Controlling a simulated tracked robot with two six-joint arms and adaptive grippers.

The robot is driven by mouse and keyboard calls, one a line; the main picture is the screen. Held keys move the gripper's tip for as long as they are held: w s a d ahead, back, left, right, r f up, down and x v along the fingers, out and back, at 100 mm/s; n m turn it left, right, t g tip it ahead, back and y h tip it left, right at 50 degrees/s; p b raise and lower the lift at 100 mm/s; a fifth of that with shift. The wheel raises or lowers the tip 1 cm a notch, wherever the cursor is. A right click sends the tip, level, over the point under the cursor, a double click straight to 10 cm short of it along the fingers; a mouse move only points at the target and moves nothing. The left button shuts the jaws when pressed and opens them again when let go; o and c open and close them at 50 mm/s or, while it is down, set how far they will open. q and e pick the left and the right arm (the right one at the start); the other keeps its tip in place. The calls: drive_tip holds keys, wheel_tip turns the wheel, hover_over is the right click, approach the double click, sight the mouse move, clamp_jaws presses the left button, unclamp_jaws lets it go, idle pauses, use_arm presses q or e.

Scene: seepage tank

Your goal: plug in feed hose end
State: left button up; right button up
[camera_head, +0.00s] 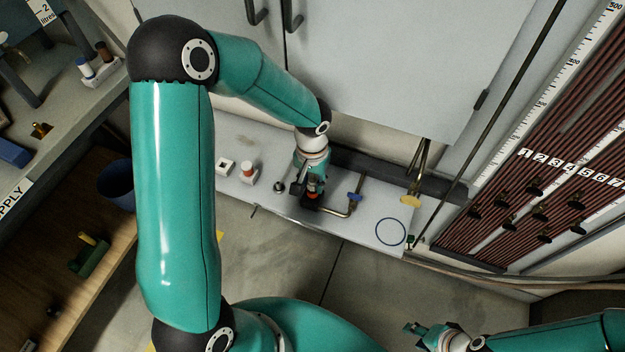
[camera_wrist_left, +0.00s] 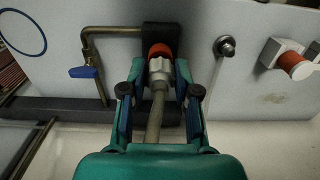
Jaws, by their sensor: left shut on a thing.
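My left gripper (camera_head: 312,192) (camera_wrist_left: 160,92) is shut on the feed hose end (camera_wrist_left: 158,72), a pale metal fitting on a grey hose (camera_wrist_left: 155,122), in the left wrist view. The fitting lines up with a red collar (camera_wrist_left: 160,50) at a black block (camera_wrist_left: 162,34) and appears to meet it. I cannot tell whether it is seated inside. In the head view the gripper hides most of the hose end, above the black block (camera_head: 312,203) on the grey bench. My right gripper (camera_head: 414,328) is at the lower right, away from the bench; its finger opening is unclear.
A brass pipe (camera_wrist_left: 100,31) with a blue valve handle (camera_wrist_left: 83,72) runs from the block. A metal knob (camera_head: 279,187) and a white holder with an orange-red cap (camera_head: 248,172) stand beside it. A blue ring (camera_head: 390,231) marks bare bench. Manometer tubes (camera_head: 545,150) stand at right.

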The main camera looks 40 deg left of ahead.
use_arm(q)
drive_tip(key=shift+f+b, duration=0.5)
drive_tip(key=shift+f, duration=0.1)
drive_tip(key=o, duration=1.1)
drive_tip(key=shift+o, duration=0.2)
drive_tip(key=shift+r, duration=0.15)
wheel_tip(320, 180, up, 12)
drive_tip(key=shift+f, duration=0.15)
